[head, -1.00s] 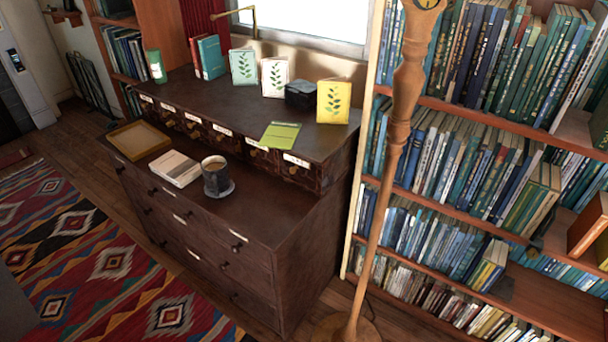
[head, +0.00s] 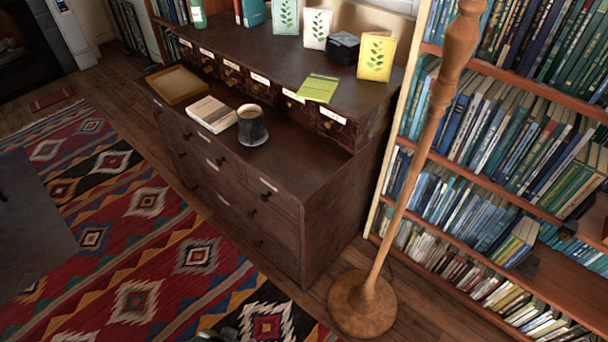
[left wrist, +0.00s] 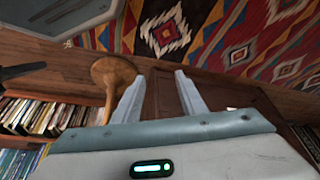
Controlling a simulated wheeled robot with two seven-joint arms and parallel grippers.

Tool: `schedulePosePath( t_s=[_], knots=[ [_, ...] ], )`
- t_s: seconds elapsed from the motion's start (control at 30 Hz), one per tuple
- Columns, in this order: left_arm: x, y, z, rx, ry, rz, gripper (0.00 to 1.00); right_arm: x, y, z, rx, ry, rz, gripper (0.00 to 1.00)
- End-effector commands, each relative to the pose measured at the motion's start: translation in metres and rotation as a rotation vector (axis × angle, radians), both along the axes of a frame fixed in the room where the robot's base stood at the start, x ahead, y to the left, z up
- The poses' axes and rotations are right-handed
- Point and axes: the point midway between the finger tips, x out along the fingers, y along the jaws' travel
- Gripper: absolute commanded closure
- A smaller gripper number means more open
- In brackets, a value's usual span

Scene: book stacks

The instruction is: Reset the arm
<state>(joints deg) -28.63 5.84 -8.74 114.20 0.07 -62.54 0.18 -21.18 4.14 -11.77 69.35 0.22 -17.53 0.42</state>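My left gripper (left wrist: 157,92) shows in the left wrist view. Its two pale fingers stand apart with nothing between them, and the dark side of the cabinet and the floor lie beyond. In the head view only a small dark part, possibly of my arm, shows at the bottom edge; no gripper can be made out there. My right gripper is in neither view.
A dark wooden cabinet (head: 330,225) holds a mug (head: 251,125), a white book (head: 212,114), a tray (head: 175,84) and upright cards. A wooden lamp stand (head: 361,304) rises beside a full bookshelf (head: 470,215). A patterned rug (head: 110,225) covers the floor at left.

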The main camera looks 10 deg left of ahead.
Motion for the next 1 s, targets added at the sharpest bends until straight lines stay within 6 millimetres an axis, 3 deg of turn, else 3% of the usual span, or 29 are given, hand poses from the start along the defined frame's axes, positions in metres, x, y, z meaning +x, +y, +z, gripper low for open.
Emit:
schedulePosePath(
  t_s=[0.1,0.3,0.5,0.7,1.0],
  knots=[
    [0.003,-0.006,-0.049,-0.01,-0.018,-0.005,0.62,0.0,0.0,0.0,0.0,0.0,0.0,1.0],
    [-0.002,-0.014,-0.121,-0.03,-0.063,-0.015,0.62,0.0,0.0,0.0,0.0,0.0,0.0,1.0],
    [-0.017,-0.019,-0.172,-0.044,-0.102,-0.024,0.62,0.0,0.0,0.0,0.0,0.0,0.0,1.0],
    [-0.026,-0.02,-0.193,-0.052,-0.125,-0.028,0.62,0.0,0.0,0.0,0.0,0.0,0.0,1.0],
    [-0.027,-0.02,-0.195,-0.054,-0.129,-0.029,0.62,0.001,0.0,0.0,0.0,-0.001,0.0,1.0]
  ],
)
